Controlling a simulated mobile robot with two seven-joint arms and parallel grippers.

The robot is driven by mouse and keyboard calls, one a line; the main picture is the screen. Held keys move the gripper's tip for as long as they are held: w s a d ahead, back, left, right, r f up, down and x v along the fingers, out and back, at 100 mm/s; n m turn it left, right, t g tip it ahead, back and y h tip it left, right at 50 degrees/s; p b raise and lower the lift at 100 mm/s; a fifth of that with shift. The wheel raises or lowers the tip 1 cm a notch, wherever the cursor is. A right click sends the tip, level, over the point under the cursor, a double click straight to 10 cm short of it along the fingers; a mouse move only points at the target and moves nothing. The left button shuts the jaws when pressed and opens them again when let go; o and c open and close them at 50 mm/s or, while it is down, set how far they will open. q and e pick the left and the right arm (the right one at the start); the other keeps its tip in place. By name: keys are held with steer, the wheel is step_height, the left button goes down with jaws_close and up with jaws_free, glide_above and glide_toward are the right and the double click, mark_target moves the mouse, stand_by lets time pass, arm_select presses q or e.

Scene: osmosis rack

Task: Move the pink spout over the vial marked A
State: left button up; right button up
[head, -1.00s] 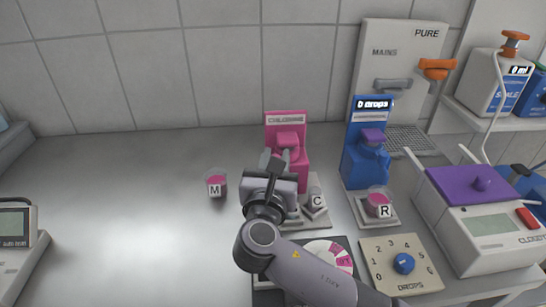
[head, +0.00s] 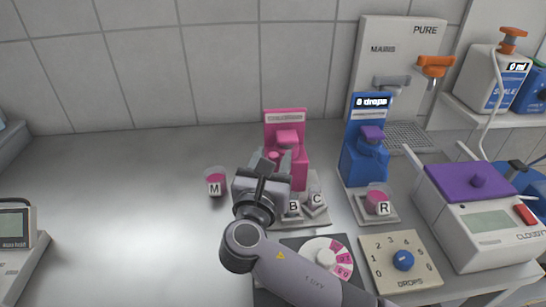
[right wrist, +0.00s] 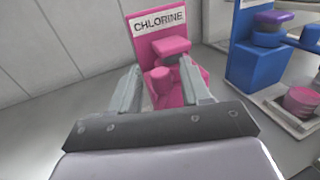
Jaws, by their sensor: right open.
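The pink chlorine dispenser (head: 286,130) stands against the back of the bench; it also shows in the right wrist view (right wrist: 185,88). Its pink spout (right wrist: 162,84) lies between the fingers of my right gripper (right wrist: 168,82) in that view. My right gripper (head: 272,160) is open in front of the dispenser, and I cannot tell if it touches the spout. Vials marked B (head: 293,206) and C (head: 316,196) stand on the dispenser's tray. The vial marked A is not visible; my gripper and wrist cover the tray's left part. My left gripper is not in view.
A cup marked M (head: 215,182) stands left of the tray. A blue dispenser (head: 365,150) with a cup marked R (head: 379,202) stands to the right. A pink-and-white dial (head: 325,258) and a drops knob panel (head: 402,263) lie in front.

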steer(key=s+a, duration=0.1)
steer(key=s, duration=0.5)
steer(key=shift+s, duration=0.15)
steer(key=shift+a, duration=0.1)
